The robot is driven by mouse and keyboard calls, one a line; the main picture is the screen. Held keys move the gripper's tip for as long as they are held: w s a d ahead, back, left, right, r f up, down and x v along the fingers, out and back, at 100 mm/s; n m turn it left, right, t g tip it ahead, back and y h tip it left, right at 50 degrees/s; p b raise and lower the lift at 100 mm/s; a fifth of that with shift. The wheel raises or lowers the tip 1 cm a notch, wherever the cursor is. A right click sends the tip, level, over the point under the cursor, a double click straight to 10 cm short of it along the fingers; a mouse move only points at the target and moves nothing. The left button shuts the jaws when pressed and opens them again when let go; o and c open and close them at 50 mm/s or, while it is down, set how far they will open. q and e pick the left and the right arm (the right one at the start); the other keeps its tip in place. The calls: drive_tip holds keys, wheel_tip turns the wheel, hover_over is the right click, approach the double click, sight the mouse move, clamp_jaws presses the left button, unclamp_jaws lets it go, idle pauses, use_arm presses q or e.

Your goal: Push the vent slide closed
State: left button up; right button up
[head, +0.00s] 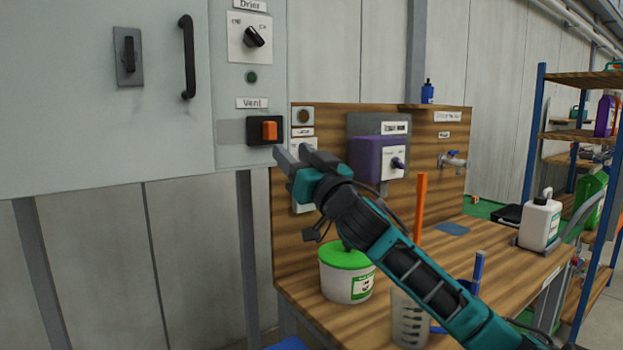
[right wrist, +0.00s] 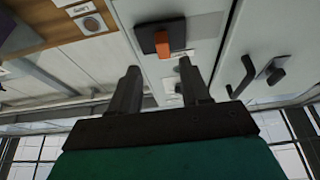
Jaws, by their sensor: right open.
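The vent slide (head: 269,130) is an orange tab on a black block, under a "Vent" label on the grey cabinet's narrow right panel. The block sits at the right end of a darker grey strip (head: 231,132). In the right wrist view the orange tab (right wrist: 178,40) and black block (right wrist: 149,38) show beyond the fingertips. My right gripper (head: 293,156) is open and empty, just below and right of the slide in the head view. A gap shows between its fingers (right wrist: 158,70), and they appear apart from the tab. My left gripper is not in view.
A knob (head: 254,37) sits above the slide, and a cabinet door handle (head: 187,56) is to its left. A purple box (head: 376,158) is mounted right of my gripper. A green-lidded tub (head: 346,272) stands on the wooden bench below. The wall under the cabinet is clear.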

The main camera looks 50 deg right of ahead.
drive_tip(key=v, duration=0.5)
drive_tip(key=shift+s+f+b, duration=0.15)
drive_tip(key=shift+s+b, duration=0.15)
drive_tip(key=shift+b, duration=0.05)
idle(0.3)
